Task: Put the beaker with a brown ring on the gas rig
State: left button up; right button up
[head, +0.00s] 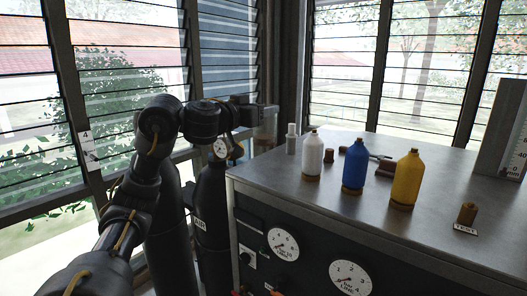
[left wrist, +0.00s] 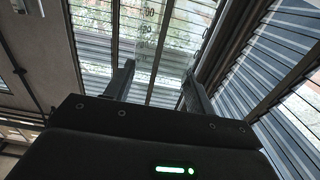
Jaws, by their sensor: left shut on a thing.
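My left gripper (head: 262,113) reaches in from the left at the rig's back left corner. It is shut on a clear glass beaker (head: 266,133), faint against the window, with a brownish band low down. In the left wrist view the beaker (left wrist: 150,38) shows between the two fingers (left wrist: 158,82), with graduation marks on its glass. The gas rig (head: 245,180) is a dark cabinet with a grey metal top and dials on its front. I cannot tell whether the beaker touches the top. My right gripper is not in view.
On the rig stand a white bottle (head: 313,155), a blue bottle (head: 355,167), a yellow bottle (head: 405,180), a small pale bottle (head: 291,140) and a brown piece by a TEST label (head: 465,230). Dark gas cylinders (head: 210,200) stand left of it. The front right top is mostly clear.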

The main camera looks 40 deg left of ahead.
pick_arm(q)
jog(key=w+a+f+p, duration=0.2)
jog(key=w+a+f, duration=0.5)
jog(key=f, duration=0.5)
jog(key=shift+w+a+p, duration=0.2)
jog(key=shift+w+p, duration=0.1)
jog(key=shift+w, duration=0.55)
jog(key=shift+d, duration=0.1)
jog(key=shift+f, duration=0.2)
jog(key=o, duration=1.4)
